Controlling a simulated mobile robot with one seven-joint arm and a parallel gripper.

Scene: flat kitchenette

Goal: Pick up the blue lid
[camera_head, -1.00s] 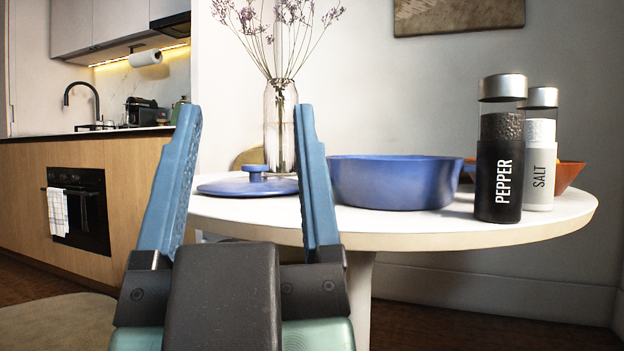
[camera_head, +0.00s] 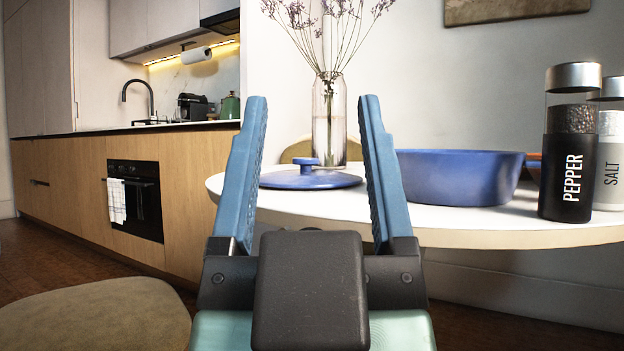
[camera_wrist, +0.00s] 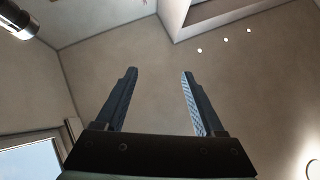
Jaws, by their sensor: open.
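The blue lid (camera_head: 312,180) lies flat on the round white table (camera_head: 440,222), with its round knob on top. In the head view it shows between the two fingers of my gripper (camera_head: 311,105). My gripper is open and empty, its blue fingers pointing up in the picture, and it appears nearer to the camera than the lid. The left finger slightly overlaps the lid's left side in the picture. In the wrist view my gripper (camera_wrist: 158,75) is also open, with only ceiling and walls beyond it; the lid is not seen there.
A blue pot (camera_head: 458,178) stands right of the lid. A glass vase (camera_head: 329,122) with dried flowers stands behind the lid. The pepper mill (camera_head: 570,150) and salt mill (camera_head: 609,160) stand at the right. A kitchen counter (camera_head: 75,185) with an oven is at the left.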

